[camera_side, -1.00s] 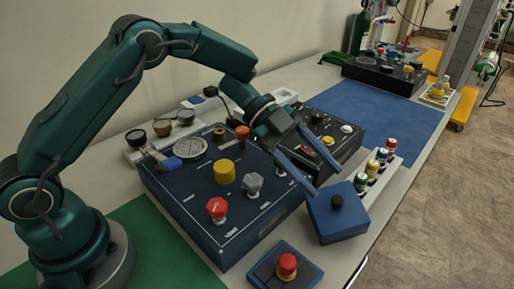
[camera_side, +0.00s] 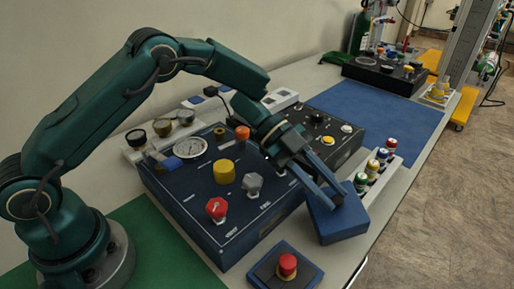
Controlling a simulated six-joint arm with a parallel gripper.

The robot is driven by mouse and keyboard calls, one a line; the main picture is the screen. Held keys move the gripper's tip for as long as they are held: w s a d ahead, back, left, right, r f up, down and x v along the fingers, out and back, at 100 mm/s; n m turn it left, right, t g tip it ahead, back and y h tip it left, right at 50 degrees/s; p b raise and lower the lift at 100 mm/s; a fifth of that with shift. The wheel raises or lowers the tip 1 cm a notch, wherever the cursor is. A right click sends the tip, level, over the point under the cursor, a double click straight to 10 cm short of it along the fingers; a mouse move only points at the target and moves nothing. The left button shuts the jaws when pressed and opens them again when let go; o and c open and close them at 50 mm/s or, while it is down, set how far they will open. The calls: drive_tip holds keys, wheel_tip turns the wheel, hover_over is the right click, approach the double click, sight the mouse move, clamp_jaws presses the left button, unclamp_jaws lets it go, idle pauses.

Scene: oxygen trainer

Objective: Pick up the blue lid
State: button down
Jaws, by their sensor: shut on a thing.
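The blue lid (camera_side: 345,223) is a square blue block at the right front of the table, beside the dark control panel. Its black knob, on top, is now hidden behind my fingers. My gripper (camera_side: 331,203) reaches down over the top of the lid and is shut on it at the knob. I cannot tell whether the lid rests on the table or hangs slightly above it.
The control panel (camera_side: 190,205) with red, yellow and grey knobs is left of the lid. A red button on a blue base (camera_side: 287,266) sits in front. A white rack of small coloured bottles (camera_side: 374,174) stands just behind right. A blue mat (camera_side: 375,115) is clear farther back.

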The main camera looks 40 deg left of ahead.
sight(320, 209)
wheel_tip(320, 209, up, 9)
drive_tip(key=shift+s+d+f+n+t, duration=0.1)
drive_tip(key=shift+s+f+n+t, duration=0.1)
drive_tip(key=shift+f+n, duration=1)
drive_tip(key=shift+s+a+f+n+t, duration=0.1)
drive_tip(key=shift+s+f+n+t, duration=0.25)
drive_tip(key=shift+f, duration=1.55)
drive_tip(key=shift+s+d+f+n+t, duration=0.1)
drive_tip(key=shift+f+n, duration=0.85)
drive_tip(key=shift+f, duration=0.6)
drive_tip(key=shift+f, duration=0.5)
drive_tip(key=c, duration=0.6)
unclamp_jaws()
drive_tip(key=shift+c, duration=0.2)
